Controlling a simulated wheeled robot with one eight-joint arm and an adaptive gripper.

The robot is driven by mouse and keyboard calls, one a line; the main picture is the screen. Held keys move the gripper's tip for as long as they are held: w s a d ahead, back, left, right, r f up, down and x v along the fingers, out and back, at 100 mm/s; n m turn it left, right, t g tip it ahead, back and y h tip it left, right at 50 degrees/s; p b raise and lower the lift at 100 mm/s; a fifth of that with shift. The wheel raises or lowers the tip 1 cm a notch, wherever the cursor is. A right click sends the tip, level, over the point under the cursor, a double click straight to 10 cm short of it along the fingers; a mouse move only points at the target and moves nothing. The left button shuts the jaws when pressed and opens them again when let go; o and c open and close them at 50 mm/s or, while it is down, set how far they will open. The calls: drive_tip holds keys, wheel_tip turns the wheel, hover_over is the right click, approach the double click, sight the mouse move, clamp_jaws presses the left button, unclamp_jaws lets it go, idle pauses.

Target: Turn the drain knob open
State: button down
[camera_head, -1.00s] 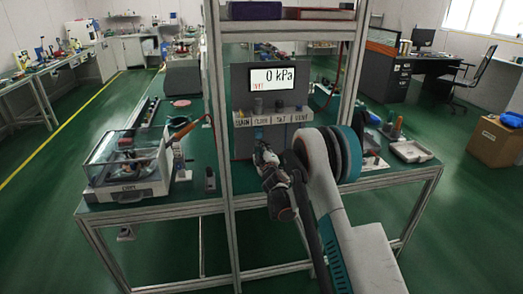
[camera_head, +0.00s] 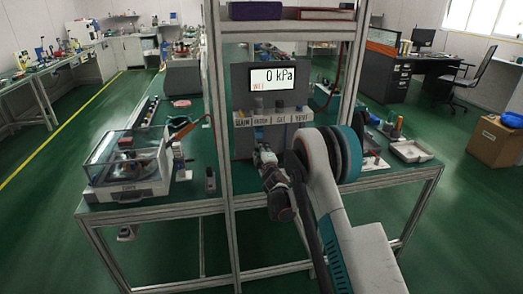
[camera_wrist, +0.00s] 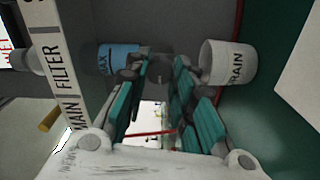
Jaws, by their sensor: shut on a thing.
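The grey panel (camera_head: 240,88) on the bench has a screen (camera_head: 272,79) reading 0 kPa with small red text, and a strip of labels (camera_head: 272,117). In the wrist view, a dark round knob (camera_wrist: 161,67) shows between my fingertips, partly hidden by them; it appears to be the drain knob. My gripper (camera_wrist: 163,70) is shut on it. A blue cylinder (camera_wrist: 118,57) with a level mark is just left of the fingers. A white cup (camera_wrist: 228,62) marked DRAIN is just right. In the head view my gripper (camera_head: 264,154) is low in front of the panel; the knob is hidden there.
The metal frame post (camera_head: 219,150) rises close left of my gripper. A clear-lidded machine (camera_head: 128,165) sits on the left bench. A white tray (camera_head: 410,151) lies at the bench's right end. The label strip (camera_wrist: 72,75) stands left in the wrist view.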

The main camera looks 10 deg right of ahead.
drive_tip(key=c, duration=1.3)
unclamp_jaws()
drive_tip(key=shift+c, duration=0.2)
drive_tip(key=s, duration=1.2)
